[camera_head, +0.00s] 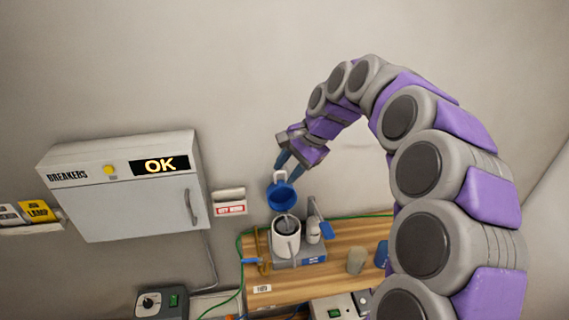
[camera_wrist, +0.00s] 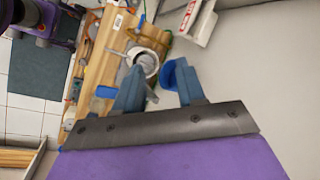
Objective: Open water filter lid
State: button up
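The water filter is a white cylinder (camera_head: 286,238) on a grey base (camera_head: 300,255), with its top open and its dark inside showing. Its blue round lid (camera_head: 281,196) is raised and tilted above the opening, with a small white part at its top; a hinge cannot be made out. My gripper (camera_head: 288,164) is just above the lid, pointing down. In the wrist view, the two blue fingers stand apart with a gap between them, and the lid (camera_wrist: 168,75) is close against the right finger's inner side. The cylinder (camera_wrist: 146,62) shows beyond the fingertips.
A wooden board (camera_head: 340,245) carries the filter. A blue-ended lever (camera_head: 322,222) and a beige cup (camera_head: 356,261) stand to its right. A breaker box (camera_head: 130,190) is on the wall at left. A green cable crosses the board's left edge. The wall above is clear.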

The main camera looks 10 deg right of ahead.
jog(key=w+d+m+t+p, duration=0.25)
jog(key=w+d+m, duration=0.35)
jog(key=w+d, duration=0.4)
send_near(281, 172)
jog(key=x, duration=0.7)
jog(key=shift+w+f, duration=0.3)
jog(key=shift+f, duration=0.05)
jog(key=shift+g, duration=0.25)
jog(key=shift+c, duration=0.3)
jog(key=shift+a, duration=0.1)
grip_shut()
